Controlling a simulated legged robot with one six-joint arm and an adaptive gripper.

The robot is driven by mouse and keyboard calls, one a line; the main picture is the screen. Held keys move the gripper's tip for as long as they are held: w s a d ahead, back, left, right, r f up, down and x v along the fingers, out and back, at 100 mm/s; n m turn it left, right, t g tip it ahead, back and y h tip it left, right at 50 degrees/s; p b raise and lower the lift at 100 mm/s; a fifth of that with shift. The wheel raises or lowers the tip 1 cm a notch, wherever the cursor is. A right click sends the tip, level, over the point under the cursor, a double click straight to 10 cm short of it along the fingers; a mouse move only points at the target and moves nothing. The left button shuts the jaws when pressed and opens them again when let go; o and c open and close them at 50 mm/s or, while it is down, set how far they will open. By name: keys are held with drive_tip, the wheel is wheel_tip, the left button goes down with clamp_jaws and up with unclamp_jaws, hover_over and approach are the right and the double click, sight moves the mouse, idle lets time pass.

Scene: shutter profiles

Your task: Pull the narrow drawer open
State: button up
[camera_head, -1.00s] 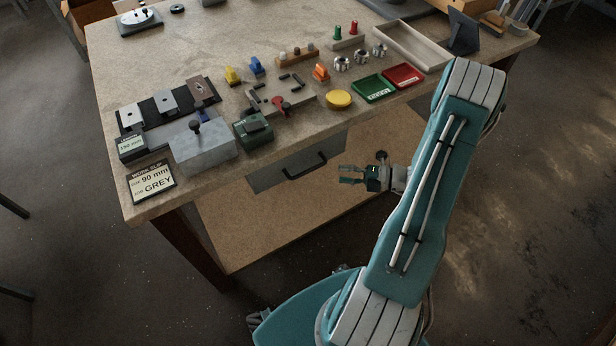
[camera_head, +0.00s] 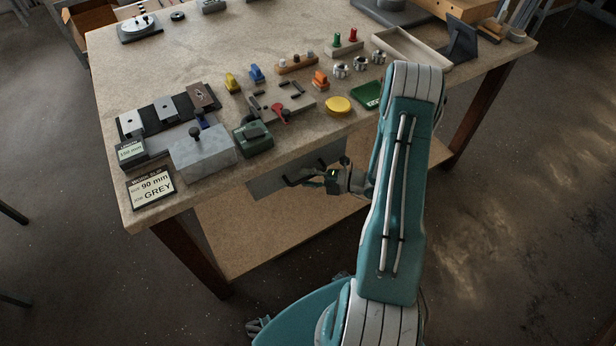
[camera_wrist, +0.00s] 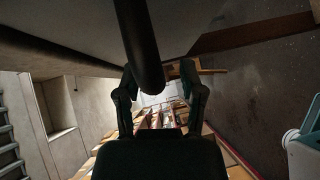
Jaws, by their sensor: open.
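The narrow drawer (camera_head: 268,182) is under the front edge of the workbench, a grey front that looks closed. Its dark bar handle (camera_head: 291,183) shows only in part, since my gripper (camera_head: 318,178) is at its right end. In the wrist view a thick dark bar (camera_wrist: 140,40), which looks like the handle, runs down from the top edge between the two fingers of my gripper (camera_wrist: 160,85). The fingers are apart, one on each side of the bar, with gaps visible. I cannot tell how deep the bar sits between them.
The bench top (camera_head: 215,45) carries a grey block (camera_head: 203,150), a green box (camera_head: 253,138), a yellow disc (camera_head: 339,105) and a green tray (camera_head: 368,95) near its front edge. A lower shelf (camera_head: 270,235) lies below the drawer.

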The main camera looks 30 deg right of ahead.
clamp_jaws()
drive_tip(key=shift+s, duration=0.15)
